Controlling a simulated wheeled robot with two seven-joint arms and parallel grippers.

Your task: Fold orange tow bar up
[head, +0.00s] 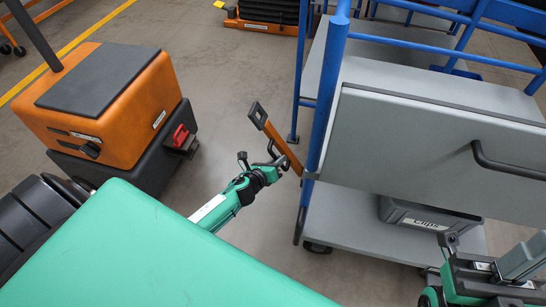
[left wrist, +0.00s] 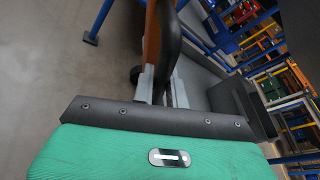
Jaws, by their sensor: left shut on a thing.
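The orange tow bar (head: 284,148) slants up and left from the lower part of the blue cart post, with a dark-ended loop at its upper end. My left gripper (head: 274,160) is beside the bar, shut on a dark curved handle (left wrist: 170,45) at its side. In the left wrist view the grey fingers (left wrist: 161,90) lie on both sides of this handle, with the orange bar (left wrist: 151,45) just behind. My right gripper (head: 449,241) is at the lower right, in front of the cart; its jaws are too unclear to judge.
The cart has blue posts (head: 328,90), a grey panel with a dark handle (head: 430,130) and a lower shelf (head: 350,225) carrying a grey bin (head: 400,215). An orange and black tug (head: 110,110) stands at the left. Bare floor lies between tug and cart.

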